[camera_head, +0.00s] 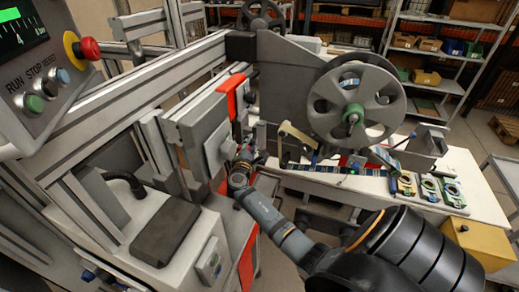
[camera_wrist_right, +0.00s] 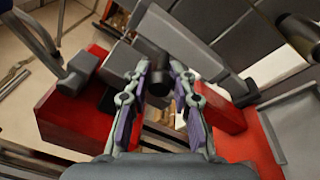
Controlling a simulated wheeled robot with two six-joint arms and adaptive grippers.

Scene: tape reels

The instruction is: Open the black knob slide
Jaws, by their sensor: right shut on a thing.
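The black knob (camera_wrist_right: 158,86) shows in the right wrist view as a short dark cylinder on the end of a grey slide part (camera_wrist_right: 178,40). My right gripper (camera_wrist_right: 158,90) has its two fingers on either side of the knob and is shut on it. In the head view my right gripper (camera_head: 240,163) is at the grey machine block (camera_head: 205,130), left of the reel. There the fingers are small and the knob is hard to make out. My left gripper is not in view.
A large grey tape reel (camera_head: 385,100) stands on the white bench to the right. A control panel (camera_head: 45,75) with buttons is at the upper left. Red blocks (camera_wrist_right: 75,105) flank the gripper in the wrist view. A yellow box (camera_head: 478,243) is at the lower right.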

